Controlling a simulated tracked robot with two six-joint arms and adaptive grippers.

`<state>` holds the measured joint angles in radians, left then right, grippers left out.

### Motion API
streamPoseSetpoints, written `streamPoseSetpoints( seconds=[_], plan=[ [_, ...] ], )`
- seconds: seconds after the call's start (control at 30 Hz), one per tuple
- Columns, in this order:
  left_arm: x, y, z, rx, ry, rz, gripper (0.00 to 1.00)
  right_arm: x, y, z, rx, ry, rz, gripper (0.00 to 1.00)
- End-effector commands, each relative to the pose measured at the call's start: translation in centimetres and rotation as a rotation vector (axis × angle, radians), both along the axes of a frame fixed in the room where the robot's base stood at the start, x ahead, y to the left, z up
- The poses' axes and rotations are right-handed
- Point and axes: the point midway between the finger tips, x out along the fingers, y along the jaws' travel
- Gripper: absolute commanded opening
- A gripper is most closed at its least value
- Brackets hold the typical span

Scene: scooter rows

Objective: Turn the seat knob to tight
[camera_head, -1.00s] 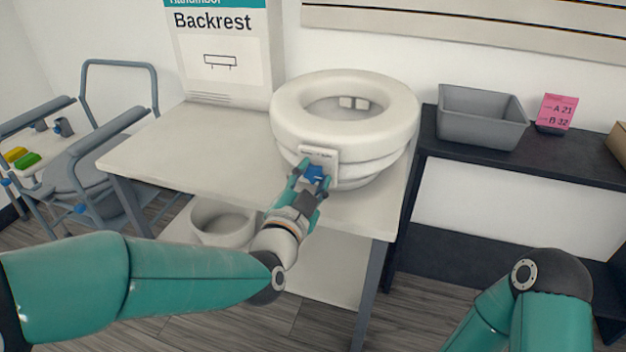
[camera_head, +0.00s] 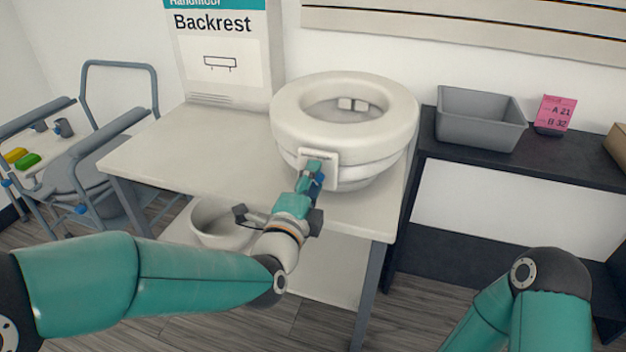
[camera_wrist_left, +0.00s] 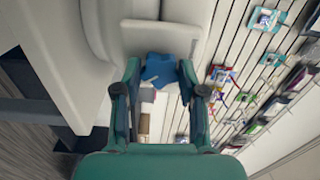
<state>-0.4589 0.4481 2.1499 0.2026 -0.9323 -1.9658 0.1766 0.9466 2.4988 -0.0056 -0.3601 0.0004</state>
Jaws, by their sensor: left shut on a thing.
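The raised white toilet seat (camera_head: 292,104) stands on the pale table (camera_head: 165,150). A white plate (camera_head: 333,158) is on its front. The blue seat knob (camera_head: 318,181) sits on this plate and is mostly hidden behind my fingers in the head view. In the left wrist view the blue knob (camera_wrist_left: 158,70) shows between my fingertips. My left gripper (camera_head: 314,174) is shut on the knob, with its wrist rolled. The label print is too small to read. Of my right arm only upper links show at the lower right; its gripper is out of view.
A Backrest box (camera_head: 220,60) stands at the table's back left. A grey bin (camera_head: 480,118) and a pink card (camera_head: 555,112) are on the dark shelf at right. A round white bucket (camera_head: 205,222) is below the table. A grey commode chair (camera_head: 95,165) stands left.

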Motion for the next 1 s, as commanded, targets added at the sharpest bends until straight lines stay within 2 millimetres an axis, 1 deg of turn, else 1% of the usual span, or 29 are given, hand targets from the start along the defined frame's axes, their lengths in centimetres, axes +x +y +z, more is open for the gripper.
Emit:
streamPoseSetpoints(
  seconds=[0.1,0.3,0.77,0.8,0.93,1.0],
  plan=[
    [-0.09,-0.15,-0.26,0.057,-0.012,-0.005,0.06,0.00,0.00,0.11,0.000,0.000,0.000,1.00],
    [-0.11,-0.17,-0.35,0.110,-0.028,-0.006,0.06,0.00,0.00,0.17,0.000,0.000,0.000,1.00],
    [-0.14,-0.20,-0.50,0.126,-0.030,-0.007,0.06,0.00,0.00,0.17,0.000,0.000,0.000,1.00],
    [-0.14,-0.20,-0.51,0.126,-0.030,-0.007,0.44,0.00,0.00,0.17,0.000,0.000,0.000,1.00],
    [-0.13,-0.17,-0.46,0.124,-0.030,-0.006,0.65,0.00,0.00,0.17,0.000,0.000,0.000,1.00],
    [-0.11,-0.14,-0.38,0.123,-0.032,-0.005,0.66,0.00,0.00,0.17,0.000,0.000,0.000,1.00]
  ],
)
